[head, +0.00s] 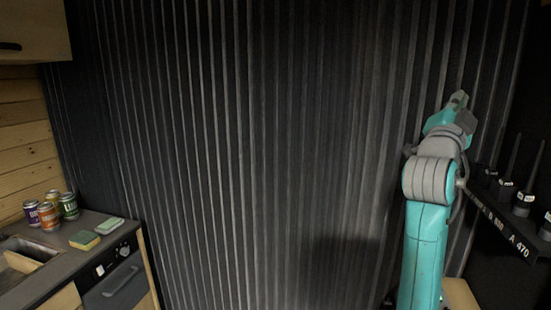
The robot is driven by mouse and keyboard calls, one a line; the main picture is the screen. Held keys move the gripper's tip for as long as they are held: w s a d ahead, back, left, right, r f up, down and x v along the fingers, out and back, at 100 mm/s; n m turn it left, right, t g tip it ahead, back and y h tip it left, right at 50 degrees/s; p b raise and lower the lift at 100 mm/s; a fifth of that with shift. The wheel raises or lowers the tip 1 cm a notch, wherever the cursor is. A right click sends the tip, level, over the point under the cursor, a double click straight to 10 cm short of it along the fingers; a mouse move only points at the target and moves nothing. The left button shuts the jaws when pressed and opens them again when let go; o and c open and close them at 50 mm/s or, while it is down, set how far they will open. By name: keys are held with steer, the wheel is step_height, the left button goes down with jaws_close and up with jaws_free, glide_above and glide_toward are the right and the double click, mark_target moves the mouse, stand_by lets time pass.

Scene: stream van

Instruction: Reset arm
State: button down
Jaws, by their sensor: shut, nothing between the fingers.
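My arm, teal with grey joints, stands upright at the right of the head view. It bends at a large grey joint and reaches away from the camera. At its far end a small grey tip shows, which is my gripper (458,98), in front of the dark ribbed wall (270,140). It is small and partly hidden by my own arm. It is shut and holds nothing.
A counter (75,258) at lower left bears several cans (48,217), a yellow-green sponge (84,240), a pale green block (109,226) and a sink. An oven (118,278) is below. A rack (503,228) with black upright items stands close right of my arm.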

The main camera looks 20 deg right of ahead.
steer(key=w+a+f+n+t+y, duration=0.1)
steer(key=a+f+n+t+y, duration=0.25)
steer(key=f, duration=0.75)
steer(key=a+f+n+t+y, duration=0.1)
steer(key=a+f+n+y, duration=0.4)
steer(key=f, duration=0.6)
steer(key=w+a+f+n+t+y, duration=0.1)
steer(key=a+f+n+t+y, duration=0.3)
steer(key=f, duration=0.8)
steer(key=s+a+f+n+g+y, duration=0.1)
steer(key=s+a+f, duration=0.2)
steer(key=a+f, duration=0.15)
steer(key=s+a+f+n+g, duration=0.1)
steer(key=s+a+f+g, duration=0.15)
steer(key=f, duration=0.35)
steer(key=s+a+f+n+y, duration=0.2)
steer(key=s+a+f, duration=0.4)
steer(key=s, duration=0.4)
steer(key=s+a+f+n+y, duration=0.25)
steer(key=s+a+f, duration=0.25)
steer(key=s+f, duration=0.3)
steer(key=s+a+r+n+g+y, duration=0.1)
steer(key=s+a, duration=0.3)
steer(key=s, duration=1.7)
steer(key=shift+s+r+n+g+y, duration=0.2)
steer(key=shift+n+g+y, duration=0.3)
steer(key=shift+g+y, duration=0.3)
steer(key=shift+a, duration=0.1)
